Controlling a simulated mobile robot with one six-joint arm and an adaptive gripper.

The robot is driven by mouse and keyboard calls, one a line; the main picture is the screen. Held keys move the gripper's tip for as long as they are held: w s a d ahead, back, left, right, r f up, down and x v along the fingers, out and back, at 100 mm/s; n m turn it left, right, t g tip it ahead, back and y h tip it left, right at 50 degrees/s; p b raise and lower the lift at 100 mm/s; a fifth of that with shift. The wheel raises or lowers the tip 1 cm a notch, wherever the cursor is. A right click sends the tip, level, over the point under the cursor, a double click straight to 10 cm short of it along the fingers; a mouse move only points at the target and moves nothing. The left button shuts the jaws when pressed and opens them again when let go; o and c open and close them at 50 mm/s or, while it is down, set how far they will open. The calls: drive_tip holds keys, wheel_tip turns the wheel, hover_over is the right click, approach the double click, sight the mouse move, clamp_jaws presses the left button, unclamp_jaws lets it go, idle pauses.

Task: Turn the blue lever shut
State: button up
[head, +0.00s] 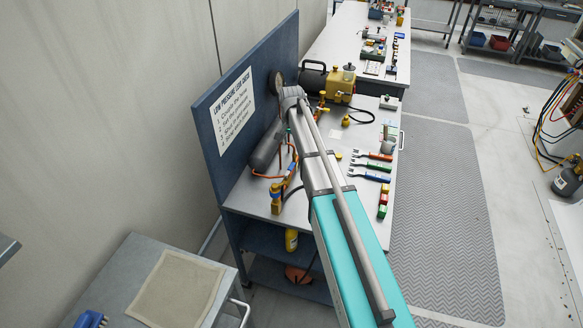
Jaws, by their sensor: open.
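I cannot make out a blue lever for certain in the head view. A yellow-orange upright fitting (277,196) stands near the front left of the bench, left of my arm; its small parts are too fine to tell. A dark grey cylinder (266,150) with an orange hose lies behind it, close to the blue back panel. My arm reaches over the bench from the lower right to a grey joint near the back panel. My gripper does not show; it is hidden behind my arm's end.
The bench (244,204) carries a yellow pump unit (340,86) at the back and blue-handled tools (366,174) at the right. A blue panel with a printed sign (233,110) stands along its left. A grey cart with a beige mat (178,288) is in front.

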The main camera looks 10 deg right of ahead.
sight(292, 165)
drive_tip(key=shift+f+b, duration=5)
drive_tip(key=shift+f, duration=0.25)
clamp_jaws()
